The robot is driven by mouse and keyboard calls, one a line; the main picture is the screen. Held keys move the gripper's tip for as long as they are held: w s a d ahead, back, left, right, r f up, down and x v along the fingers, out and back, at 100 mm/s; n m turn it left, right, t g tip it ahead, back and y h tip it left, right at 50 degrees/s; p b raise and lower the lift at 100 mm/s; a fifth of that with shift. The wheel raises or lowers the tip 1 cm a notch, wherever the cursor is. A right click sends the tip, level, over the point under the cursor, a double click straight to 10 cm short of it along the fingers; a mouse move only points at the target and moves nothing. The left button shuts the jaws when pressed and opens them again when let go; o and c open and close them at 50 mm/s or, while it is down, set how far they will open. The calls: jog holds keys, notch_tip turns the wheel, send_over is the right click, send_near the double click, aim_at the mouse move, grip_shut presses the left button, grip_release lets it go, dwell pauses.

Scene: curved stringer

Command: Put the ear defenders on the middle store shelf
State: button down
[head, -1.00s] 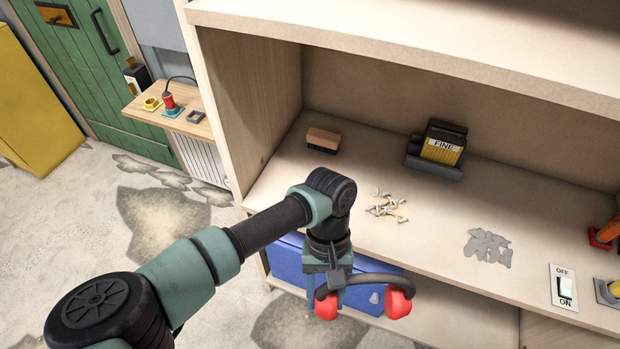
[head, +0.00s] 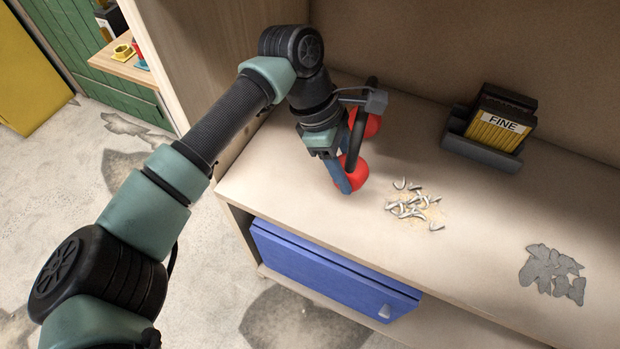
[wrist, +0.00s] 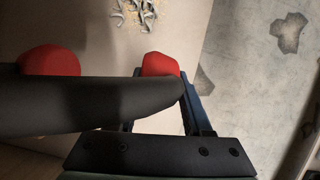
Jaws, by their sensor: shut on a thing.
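The ear defenders, with red cups (head: 352,174) and a dark band (head: 358,135), are held by my gripper (head: 340,172) over the left part of the middle shelf (head: 290,195). In the wrist view, the band crosses the picture and one red cup (wrist: 160,65) sits between the fingers. The other red cup (wrist: 48,61) shows at the left. My gripper is shut on the ear defenders. I cannot tell whether the cups touch the shelf. The brush seen earlier on this shelf is hidden behind my arm.
Pale curved shavings (head: 413,207) lie right of the ear defenders. Grey flakes (head: 552,271) lie farther right. A grey holder with a yellow block marked FINE (head: 492,132) stands at the back. A blue box (head: 335,275) sits below. The left side panel (head: 205,60) is close to my arm.

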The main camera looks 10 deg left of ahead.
jog(key=w+n+b, duration=0.1)
jog(key=w+f+n+t+b, duration=0.1)
jog(key=n+b, duration=0.1)
jog(key=shift+a+n+t, duration=0.2)
jog(key=shift+n+t, duration=0.1)
jog(key=n+b, duration=0.1)
jog(key=w+n+t+b, duration=0.1)
jog(key=n+b, duration=0.1)
jog(key=shift+w+a+r+b, duration=0.15)
jog(key=shift+r+b, duration=0.15)
jog(key=w+f+n+t+y+b, duration=0.1)
jog(key=f+n+b, duration=0.1)
jog(key=n+b, duration=0.1)
jog(key=f+n+y+b, duration=0.1)
jog(key=f+n+b, duration=0.2)
jog(key=w+f+n+t+y+b, duration=0.1)
jog(key=f+n+b, duration=0.1)
jog(key=n+b, duration=0.1)
jog(key=shift+w+a+f+n+t+b, duration=0.25)
jog(key=shift+w+f+n+t+b, duration=0.05)
jog(key=shift+w+f+n+b, duration=0.1)
jog(key=shift+f, duration=0.15)
jog(key=shift+c, duration=1.6)
grip_release()
